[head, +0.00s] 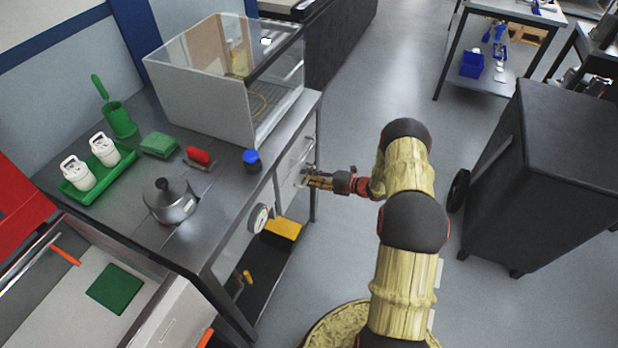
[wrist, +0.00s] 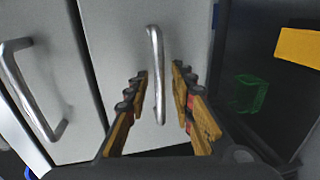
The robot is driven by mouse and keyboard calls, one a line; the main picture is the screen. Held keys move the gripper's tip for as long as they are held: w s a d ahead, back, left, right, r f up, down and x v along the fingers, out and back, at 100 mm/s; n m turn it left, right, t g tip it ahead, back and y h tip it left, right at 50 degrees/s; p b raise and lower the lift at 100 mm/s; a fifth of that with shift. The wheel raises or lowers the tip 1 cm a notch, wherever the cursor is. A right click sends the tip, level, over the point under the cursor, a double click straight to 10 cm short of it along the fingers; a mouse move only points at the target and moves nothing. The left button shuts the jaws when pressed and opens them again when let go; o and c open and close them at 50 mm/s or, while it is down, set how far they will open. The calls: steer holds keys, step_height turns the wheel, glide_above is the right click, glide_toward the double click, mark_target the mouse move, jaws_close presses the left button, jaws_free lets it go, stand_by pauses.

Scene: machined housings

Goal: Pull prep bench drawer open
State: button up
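The prep bench (head: 226,196) is a grey metal bench on the left in the head view. Its pale drawer front (head: 287,172) faces my arm and looks closed. In the wrist view, the drawer front (wrist: 112,45) carries a silver bar handle (wrist: 156,62). My gripper (wrist: 159,72) is open, with one finger on each side of this handle. A narrow gap shows between the handle and the fingers; I cannot tell whether either touches. In the head view, my gripper (head: 307,178) is at the bench front, and its fingertips partly cover the handle.
A second bar handle (wrist: 38,90) is on the neighbouring front at left. A yellow box (head: 282,233) is on the open lower shelf.

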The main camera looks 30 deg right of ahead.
steer(key=shift+c, duration=1)
steer(key=c, duration=0.4)
jaws_close()
